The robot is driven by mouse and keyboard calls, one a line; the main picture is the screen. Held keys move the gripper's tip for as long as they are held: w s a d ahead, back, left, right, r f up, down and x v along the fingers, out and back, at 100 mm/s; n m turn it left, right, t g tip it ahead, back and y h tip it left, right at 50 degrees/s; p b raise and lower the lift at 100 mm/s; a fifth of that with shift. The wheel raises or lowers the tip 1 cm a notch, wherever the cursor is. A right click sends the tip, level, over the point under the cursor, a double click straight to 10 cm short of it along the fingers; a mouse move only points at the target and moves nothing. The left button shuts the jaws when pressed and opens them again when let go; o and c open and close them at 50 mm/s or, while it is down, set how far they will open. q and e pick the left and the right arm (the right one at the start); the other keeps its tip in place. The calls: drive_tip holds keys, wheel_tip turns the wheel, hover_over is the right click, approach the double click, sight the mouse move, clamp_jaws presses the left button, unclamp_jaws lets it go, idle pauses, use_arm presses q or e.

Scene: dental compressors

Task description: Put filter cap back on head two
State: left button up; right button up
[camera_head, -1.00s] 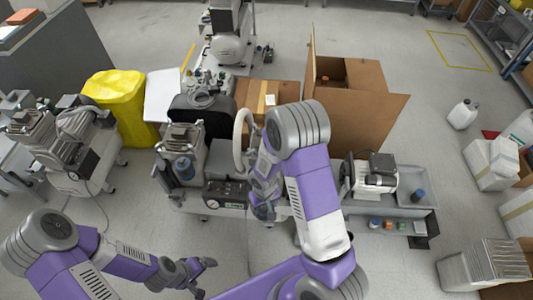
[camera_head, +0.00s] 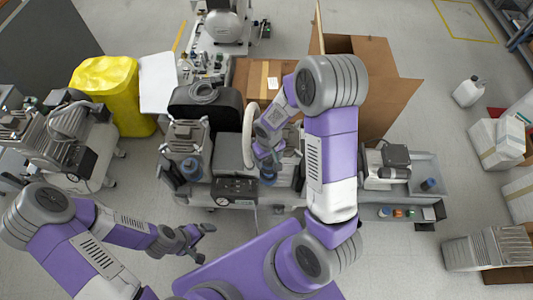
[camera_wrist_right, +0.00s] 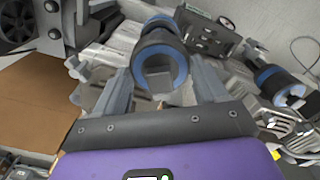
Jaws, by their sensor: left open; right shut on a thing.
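The filter cap (camera_wrist_right: 163,52), a dark cylinder with blue rings, sits between the fingers of my right gripper (camera_wrist_right: 164,76), which is shut on it. In the head view my right gripper (camera_head: 267,163) holds the cap (camera_head: 268,174) at the right-hand head of the middle compressor (camera_head: 235,191). My arm and gripper partly hide that head, so I cannot tell whether the cap touches it. The left-hand head (camera_head: 187,140) carries a similar blue-ringed filter (camera_head: 191,169), which also shows in the right wrist view (camera_wrist_right: 279,86). My left gripper (camera_head: 204,243) is open and empty in front of the compressor.
A white curved hose (camera_head: 249,135) stands just left of my right gripper. An open cardboard box (camera_head: 395,100) is behind my right arm. A grey tray bench (camera_head: 425,170) with a motor stands at right. Another compressor (camera_head: 75,140) and a yellow-covered bin (camera_head: 108,85) are at left.

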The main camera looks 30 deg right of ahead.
drive_tip(key=shift+f, duration=0.5)
wheel_tip(320, 180, down, 5)
drive_tip(key=b, duration=0.4)
drive_tip(key=shift+r, duration=0.1)
drive_tip(key=shift+b, duration=0.7)
idle(1.5)
drive_tip(key=o, duration=1.1)
drive_tip(key=shift+r+p, duration=2.7)
drive_tip(key=shift+r, duration=0.7)
